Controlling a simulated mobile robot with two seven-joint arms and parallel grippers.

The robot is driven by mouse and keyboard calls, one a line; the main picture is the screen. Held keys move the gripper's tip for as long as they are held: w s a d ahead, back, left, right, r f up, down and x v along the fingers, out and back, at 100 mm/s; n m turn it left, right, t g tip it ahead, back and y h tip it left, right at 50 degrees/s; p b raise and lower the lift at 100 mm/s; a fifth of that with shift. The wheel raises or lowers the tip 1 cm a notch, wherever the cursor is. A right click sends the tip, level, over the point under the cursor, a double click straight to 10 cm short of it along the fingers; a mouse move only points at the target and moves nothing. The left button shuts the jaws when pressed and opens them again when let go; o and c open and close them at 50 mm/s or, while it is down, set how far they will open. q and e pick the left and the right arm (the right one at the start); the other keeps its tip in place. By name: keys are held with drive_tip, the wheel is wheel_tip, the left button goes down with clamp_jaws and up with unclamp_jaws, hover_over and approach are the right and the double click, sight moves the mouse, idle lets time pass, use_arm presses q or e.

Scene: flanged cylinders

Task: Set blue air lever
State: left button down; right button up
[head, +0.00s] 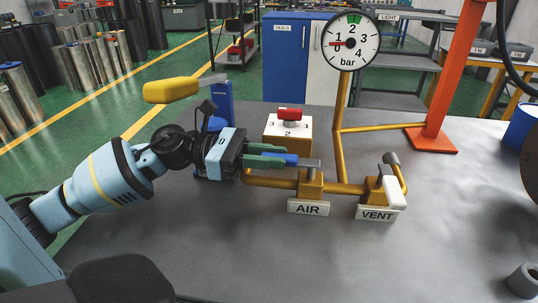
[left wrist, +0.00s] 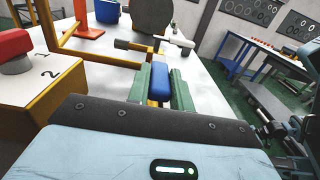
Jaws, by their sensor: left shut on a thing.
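The blue air lever (head: 291,158) sits on top of the brass valve (head: 311,186) above the AIR label (head: 308,208). It points left from the valve, roughly in line with the yellow pipe below. My left gripper (head: 270,155) comes in from the left, its green fingers shut on the lever's blue handle. In the left wrist view the handle (left wrist: 160,82) shows between the two fingers. The round gauge (head: 351,41), marked in bar, has its red needle pointing left near the 1. My right gripper is not in view.
The VENT valve (head: 384,190) with a white handle stands right of the air valve. A box with a red knob (head: 290,114), marked 1, 2, 3, stands behind my gripper. A yellow-handled blue device (head: 171,90) is at the left.

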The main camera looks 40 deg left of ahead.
use_arm(q)
drive_tip(key=c, duration=1.2)
unclamp_jaws()
drive_tip(key=shift+w, duration=0.1)
drive_tip(key=shift+c, duration=0.2)
